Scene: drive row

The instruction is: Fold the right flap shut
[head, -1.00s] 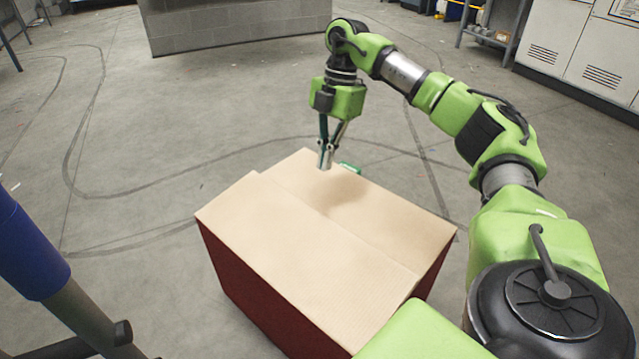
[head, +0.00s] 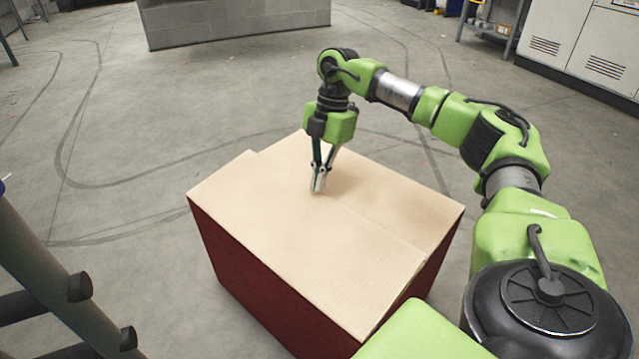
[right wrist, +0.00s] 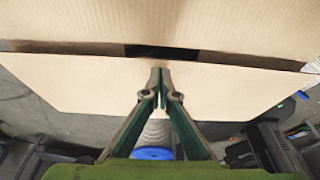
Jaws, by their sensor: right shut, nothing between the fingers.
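A dark red box (head: 240,258) stands on the floor with tan cardboard flaps on top. The right flap (head: 395,205) and the left flap (head: 275,225) both look nearly flat and meet along a slanting seam. In the right wrist view, a dark gap (right wrist: 160,52) shows between two flap panels, the lower one (right wrist: 75,85) behind my fingers. My right gripper (head: 318,188) points down over the box top by the seam, shut and empty. Its fingertips also show in the right wrist view (right wrist: 160,72); whether they touch cardboard I cannot tell. My left gripper is not in view.
A grey block wall (head: 240,22) stands at the back. White cabinets (head: 580,45) and a shelf stand (head: 490,25) are at the back right. The concrete floor around the box is clear on the left and behind.

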